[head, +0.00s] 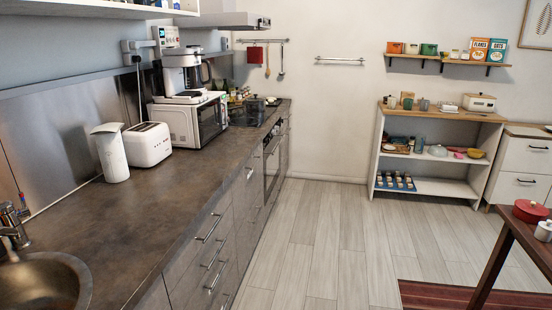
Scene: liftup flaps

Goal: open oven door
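The oven (271,168) is built into the front of the left counter, under the hob, towards its far end. I see its dark door at a steep angle, with a handle near the top. The door looks shut. A white microwave (193,119) stands on the counter above and nearer to me, its door also closed. Neither of my grippers is in view.
The grey-brown counter (150,215) runs along the left, with handled drawers (208,255) before the oven. The wooden floor (325,235) beside it is clear. A table (515,240) stands at right over a red rug (440,296). A white shelf unit (430,187) stands at the back.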

